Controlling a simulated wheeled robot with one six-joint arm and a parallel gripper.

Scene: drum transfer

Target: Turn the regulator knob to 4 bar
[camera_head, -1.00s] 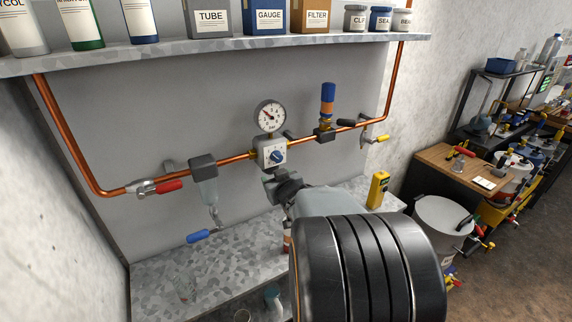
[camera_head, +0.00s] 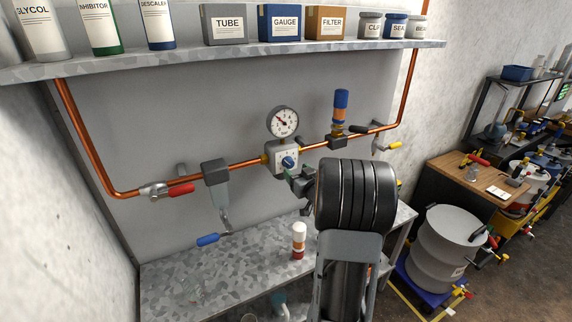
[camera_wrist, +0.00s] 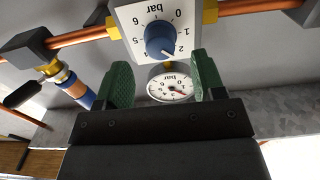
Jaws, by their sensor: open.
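The regulator (camera_head: 281,157) is a white square plate on the copper pipe with a blue round knob (camera_head: 288,162). In the wrist view, the regulator plate (camera_wrist: 128,14) appears upside down with a bar scale, and the knob (camera_wrist: 160,39) has a white mark pointing towards the 2 side. The exact reading is unclear. The gauge (camera_head: 282,122) above the regulator has a red needle; it also shows in the wrist view (camera_wrist: 171,88). My gripper (camera_head: 298,179) is open and empty just below and in front of the knob. Its green fingers (camera_wrist: 163,78) stand apart, not touching the knob.
The copper pipe (camera_head: 243,163) runs along the wall, with a red-handled valve (camera_head: 180,190) left and an orange-blue fitting (camera_head: 340,112) right. A shelf (camera_head: 250,45) with bottles and boxes hangs above.

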